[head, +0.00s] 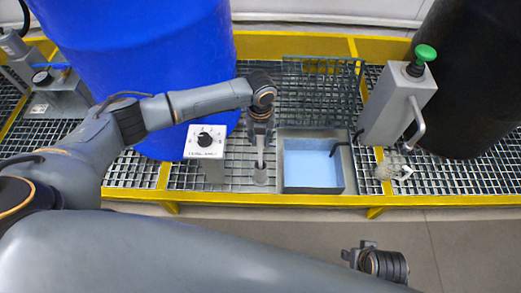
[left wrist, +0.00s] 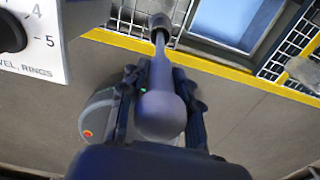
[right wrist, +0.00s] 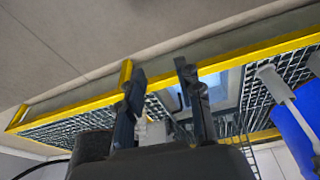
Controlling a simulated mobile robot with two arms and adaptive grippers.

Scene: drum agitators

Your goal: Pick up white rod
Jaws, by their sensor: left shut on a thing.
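The white rod (left wrist: 160,107) looks grey in the left wrist view, with a thick rounded end near the camera and a thin shaft running to a small knob by the grating. My left gripper (left wrist: 158,80) has a finger on each side of it and is shut on it. In the head view my left gripper (head: 260,138) points down, and the rod's lower part (head: 260,168) shows below it above the grating. I cannot tell whether its foot touches the grating. My right gripper (right wrist: 157,80) is open and empty, away from the rod; it also shows at the bottom in the head view (head: 352,253).
A blue-bottomed basin (head: 312,165) sits just right of the rod. A dial box (head: 205,142) stands close on the left, with a blue drum (head: 150,60) behind. A grey box with a green button (head: 398,105) and a black drum (head: 468,80) stand right. A yellow rail (head: 420,203) edges the platform.

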